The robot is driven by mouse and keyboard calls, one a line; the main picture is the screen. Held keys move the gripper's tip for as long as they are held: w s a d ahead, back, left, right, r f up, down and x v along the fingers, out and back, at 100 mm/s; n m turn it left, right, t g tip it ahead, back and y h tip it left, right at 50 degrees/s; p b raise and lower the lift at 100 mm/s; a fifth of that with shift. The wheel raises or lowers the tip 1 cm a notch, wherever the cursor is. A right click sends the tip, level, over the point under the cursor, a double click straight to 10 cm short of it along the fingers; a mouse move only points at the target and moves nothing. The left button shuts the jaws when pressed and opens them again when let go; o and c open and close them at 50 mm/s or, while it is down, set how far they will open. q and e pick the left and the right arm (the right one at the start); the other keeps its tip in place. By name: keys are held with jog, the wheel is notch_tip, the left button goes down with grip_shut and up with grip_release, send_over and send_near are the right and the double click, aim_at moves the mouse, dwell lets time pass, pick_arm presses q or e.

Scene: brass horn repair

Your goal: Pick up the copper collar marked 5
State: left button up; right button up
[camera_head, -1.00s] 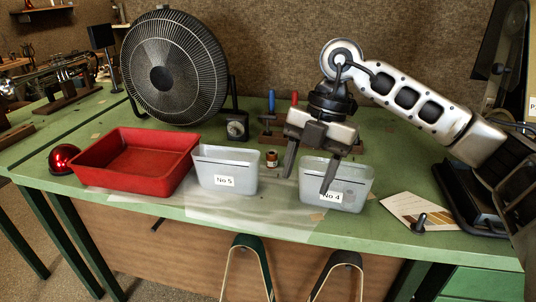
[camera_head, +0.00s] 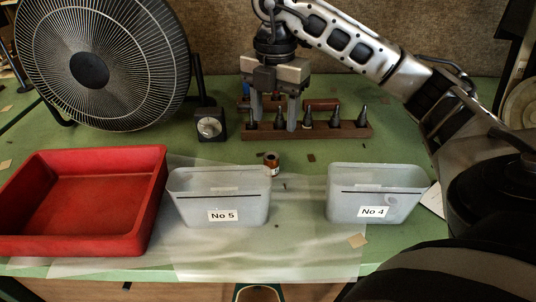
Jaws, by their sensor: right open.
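A small copper collar (camera_head: 271,163) stands on the green bench, just behind the right end of the bin labelled No 5 (camera_head: 219,193). It has a pale label, too small to read. My right gripper (camera_head: 272,120) is open and empty, fingers pointing down, behind the collar and in front of part of the wooden tool rack (camera_head: 340,130). Its height above the bench is hard to tell. A second grey bin labelled No 4 (camera_head: 374,190) stands to the right; a faint round shape shows in its front. My left gripper is not in view.
A red tray (camera_head: 85,200) stands at the left. A large black fan (camera_head: 90,68) and a small dial box (camera_head: 210,125) stand behind. The rack holds several upright dark tools. Bare bench lies between the two bins.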

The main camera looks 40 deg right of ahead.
aim_at(271, 156)
jog(key=f, duration=1)
jog(key=shift+w+f, duration=0.15)
jog(key=shift+w, duration=0.1)
jog(key=c, duration=1.2)
